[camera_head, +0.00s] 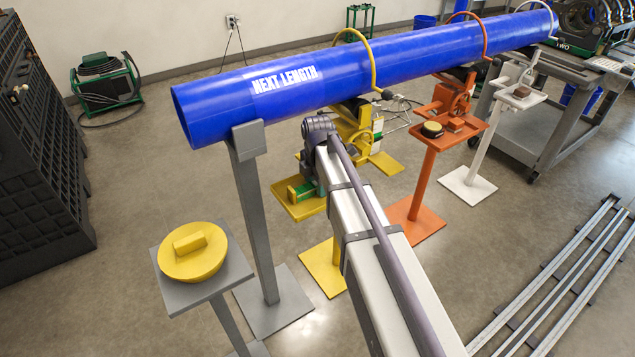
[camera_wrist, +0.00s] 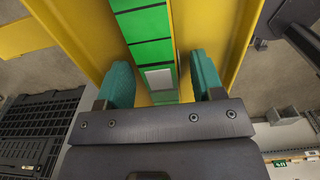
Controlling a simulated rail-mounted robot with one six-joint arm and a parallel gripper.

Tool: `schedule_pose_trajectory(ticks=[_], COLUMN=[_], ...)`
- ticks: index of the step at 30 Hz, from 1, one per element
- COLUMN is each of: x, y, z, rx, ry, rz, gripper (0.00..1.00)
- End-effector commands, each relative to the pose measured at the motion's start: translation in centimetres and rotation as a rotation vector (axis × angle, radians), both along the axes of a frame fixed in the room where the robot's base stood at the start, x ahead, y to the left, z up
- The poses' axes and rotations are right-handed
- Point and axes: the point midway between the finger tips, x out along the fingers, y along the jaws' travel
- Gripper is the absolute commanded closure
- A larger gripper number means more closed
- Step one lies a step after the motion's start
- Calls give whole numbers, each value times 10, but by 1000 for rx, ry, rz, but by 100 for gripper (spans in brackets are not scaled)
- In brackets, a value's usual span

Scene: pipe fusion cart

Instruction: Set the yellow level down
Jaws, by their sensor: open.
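In the wrist view a long green bar with black cross lines, a pale square near its end and yellow sides (camera_wrist: 146,24) lies between my open gripper's teal fingers (camera_wrist: 162,78). I take it to be the level. A gap shows beside each finger, and the fingers do not grip it. Yellow surfaces of a tray or holder (camera_wrist: 84,38) flank it. My arm hides most of my gripper there.
A blue pipe (camera_head: 365,72) lies across stands above the tray. A grey stand (camera_head: 243,160) carries its near end. A round yellow lidded piece (camera_head: 193,252) sits on a grey stand at left. Orange (camera_head: 428,160) and white (camera_head: 484,150) stands are to the right. Rails (camera_head: 560,290) lie on the floor.

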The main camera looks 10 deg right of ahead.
Motion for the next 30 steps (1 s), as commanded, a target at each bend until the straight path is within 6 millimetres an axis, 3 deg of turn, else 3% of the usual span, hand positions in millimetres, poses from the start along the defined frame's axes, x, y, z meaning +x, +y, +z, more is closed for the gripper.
schedule_pose_trajectory(ticks=[5,15,18,26,29,30], x=[0,0,0,-4,-30,-47], y=[0,0,0,0,0,0], z=[18,105,121,124,123,123], rx=[0,0,0,0,0,0], ry=[0,0,0,0,0,0], rz=[0,0,0,-26,-212,-346], gripper=[39,39,39,39,39,39])
